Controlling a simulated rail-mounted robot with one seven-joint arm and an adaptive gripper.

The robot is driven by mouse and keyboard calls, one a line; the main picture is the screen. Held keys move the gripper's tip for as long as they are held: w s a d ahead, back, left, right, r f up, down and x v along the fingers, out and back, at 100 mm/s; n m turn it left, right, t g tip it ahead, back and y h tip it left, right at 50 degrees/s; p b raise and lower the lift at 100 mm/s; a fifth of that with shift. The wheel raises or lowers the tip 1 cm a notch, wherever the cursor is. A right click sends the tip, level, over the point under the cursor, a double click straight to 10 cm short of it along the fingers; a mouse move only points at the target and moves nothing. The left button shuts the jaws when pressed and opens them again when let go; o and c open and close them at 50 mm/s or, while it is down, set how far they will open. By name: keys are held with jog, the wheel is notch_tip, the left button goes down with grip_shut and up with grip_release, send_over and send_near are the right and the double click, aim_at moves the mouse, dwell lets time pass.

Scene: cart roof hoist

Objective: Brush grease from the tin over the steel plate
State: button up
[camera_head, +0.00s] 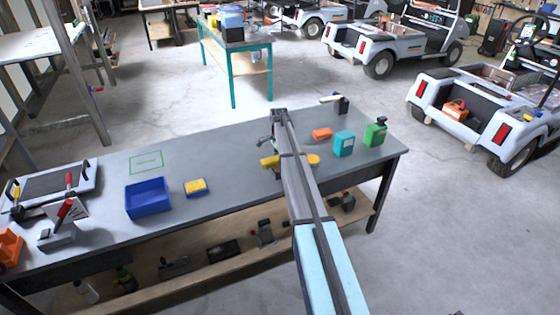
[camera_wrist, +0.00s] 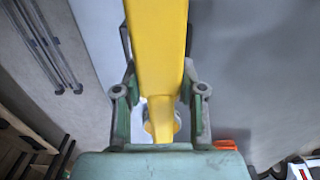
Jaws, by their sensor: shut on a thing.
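My gripper (camera_wrist: 158,72) is shut on a long yellow object (camera_wrist: 157,35), which narrows to a rounded end near the palm. I cannot tell for sure that it is the brush; no bristles show. In the head view the yellow object (camera_head: 269,161) shows on both sides of my arm, over the grey workbench (camera_head: 235,190); my arm hides its middle. I cannot pick out the grease tin with certainty.
A blue bin (camera_head: 148,198) and a yellow-and-blue block (camera_head: 195,187) sit left of my arm. An orange item (camera_head: 321,134), teal box (camera_head: 344,144) and green container (camera_head: 375,133) stand to the right. A red-handled clamp (camera_head: 62,217) is front left. A green outlined square (camera_head: 146,162) is clear.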

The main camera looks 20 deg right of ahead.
jog(key=shift+d+r, duration=0.25)
jog(key=shift+r, duration=1)
jog(key=shift+r+p, duration=1.05)
jog(key=shift+r, duration=1.25)
jog(key=shift+f, duration=0.1)
